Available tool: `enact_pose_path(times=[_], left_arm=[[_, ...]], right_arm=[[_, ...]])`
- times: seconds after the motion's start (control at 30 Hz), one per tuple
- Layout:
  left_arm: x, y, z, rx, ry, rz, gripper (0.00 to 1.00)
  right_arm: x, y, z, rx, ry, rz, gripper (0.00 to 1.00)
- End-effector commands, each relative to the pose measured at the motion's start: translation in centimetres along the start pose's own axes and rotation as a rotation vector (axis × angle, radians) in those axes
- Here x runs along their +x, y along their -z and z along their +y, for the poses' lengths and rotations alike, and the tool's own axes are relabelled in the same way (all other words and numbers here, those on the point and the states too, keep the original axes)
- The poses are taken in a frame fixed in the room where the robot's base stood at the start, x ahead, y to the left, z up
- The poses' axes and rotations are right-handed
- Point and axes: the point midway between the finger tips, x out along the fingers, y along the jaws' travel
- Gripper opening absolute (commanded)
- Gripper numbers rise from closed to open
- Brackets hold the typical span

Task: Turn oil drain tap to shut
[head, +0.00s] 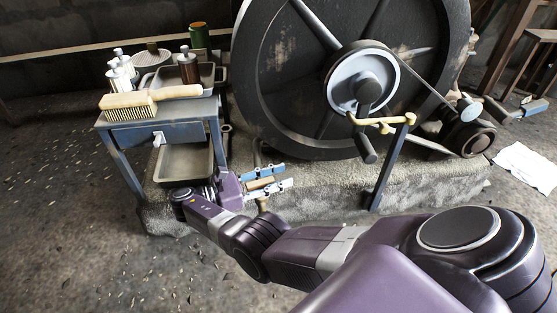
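My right gripper (284,175) reaches in from the lower right and is low beside the stone engine base, just right of the small table. Its two pale blue fingers lie on either side of a tan bar (261,183), which looks like the oil drain tap's handle. I cannot tell whether both fingers press on it. A brass piece (262,204), apparently part of the tap, shows just below the fingers. The rest of the tap is hidden behind the gripper and arm. My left gripper is not in view.
A blue metal table (180,134) with a brush (150,99) and bottles stands close to the gripper's left. A metal tray (183,163) sits beneath it. The large flywheel (290,80) and a brass-topped post (385,165) rise behind and right. Floor at left is free.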

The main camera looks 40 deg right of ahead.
Motion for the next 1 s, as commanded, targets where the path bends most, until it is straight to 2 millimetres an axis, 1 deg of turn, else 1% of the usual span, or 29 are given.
enact_pose_path(times=[0.17,0.27,0.47,0.8,1.0], left_arm=[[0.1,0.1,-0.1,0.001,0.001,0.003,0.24],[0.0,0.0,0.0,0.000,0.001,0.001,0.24],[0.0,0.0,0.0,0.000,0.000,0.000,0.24],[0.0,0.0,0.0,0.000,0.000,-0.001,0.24],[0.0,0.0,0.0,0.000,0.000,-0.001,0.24]], right_arm=[[-0.1,-0.3,0.1,0.001,-0.002,0.003,0.33],[-0.2,-0.8,0.1,0.002,-0.004,0.005,0.33],[0.0,-2.5,-0.1,0.002,0.001,0.003,0.33],[0.0,-7.1,0.0,0.005,0.001,0.001,0.33],[0.0,-9.2,0.0,0.001,0.000,0.000,0.33]])
